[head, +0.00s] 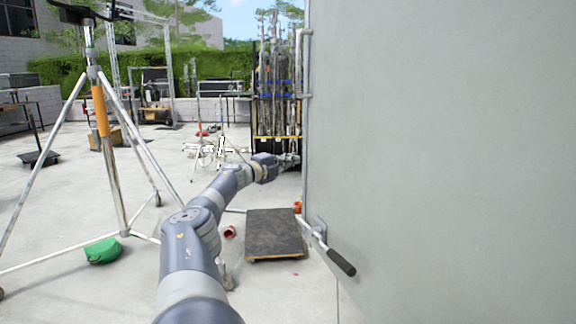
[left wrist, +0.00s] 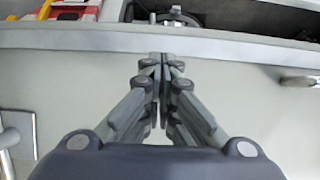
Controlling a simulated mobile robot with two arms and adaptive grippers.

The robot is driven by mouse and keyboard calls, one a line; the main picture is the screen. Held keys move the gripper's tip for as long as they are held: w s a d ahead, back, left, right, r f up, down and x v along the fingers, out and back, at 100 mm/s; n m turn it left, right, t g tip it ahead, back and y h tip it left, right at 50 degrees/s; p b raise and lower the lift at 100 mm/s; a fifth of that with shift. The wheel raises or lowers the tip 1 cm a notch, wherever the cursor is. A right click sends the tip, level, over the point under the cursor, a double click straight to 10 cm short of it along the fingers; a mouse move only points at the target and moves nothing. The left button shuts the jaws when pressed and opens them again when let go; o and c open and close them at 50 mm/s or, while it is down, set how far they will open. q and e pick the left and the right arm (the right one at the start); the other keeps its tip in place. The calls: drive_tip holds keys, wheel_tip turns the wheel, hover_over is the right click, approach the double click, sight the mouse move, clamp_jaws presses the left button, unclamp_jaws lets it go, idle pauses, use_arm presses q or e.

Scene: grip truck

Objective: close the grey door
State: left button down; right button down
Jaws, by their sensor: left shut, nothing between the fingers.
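The grey door (head: 450,150) is a large flat panel filling the right side of the head view. A metal latch lever with a black grip (head: 340,262) sticks out at its lower left. My left arm reaches forward along the door's left edge, and my left gripper (head: 289,160) is at that edge, small and partly hard to make out. In the left wrist view my left gripper (left wrist: 160,62) is shut and empty, its fingertips at the pale edge of a grey panel (left wrist: 250,100). I cannot tell whether they touch it. My right gripper is not in view.
A rack of upright poles (head: 278,90) stands beyond the gripper. A dark flat dolly (head: 274,235) lies on the floor beside the door. A tripod stand (head: 110,150) and a green bag (head: 103,251) are at left.

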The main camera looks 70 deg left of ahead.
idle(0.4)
use_arm(q)
wheel_tip(320, 180, up, 10)
drive_tip(key=s+a+r+n+y, duration=0.15)
drive_tip(key=s+n+y, duration=0.6)
drive_tip(key=n, duration=0.85)
drive_tip(key=s+d+f+n+g+y+p, duration=0.1)
drive_tip(key=s+d+f+n+g, duration=0.15)
drive_tip(key=f+n, duration=0.55)
drive_tip(key=s+d+f+n+g, duration=0.1)
drive_tip(key=d+f+n+g, duration=0.3)
drive_tip(key=n, duration=0.8)
drive_tip(key=w+d+f+n+t+h, duration=0.1)
drive_tip(key=w+d+n+t+h, duration=0.1)
drive_tip(key=d, duration=0.4)
drive_tip(key=w+d+f+n+t+h, duration=0.1)
drive_tip(key=w+d+f+n+h, duration=0.1)
drive_tip(key=d, duration=0.4)
drive_tip(key=p, duration=0.2)
approach(319, 173)
drive_tip(key=a, duration=0.3)
drive_tip(key=shift+w+a+f+p, duration=0.15)
drive_tip(key=shift+w+p, duration=0.4)
drive_tip(key=shift+w, duration=1.25)
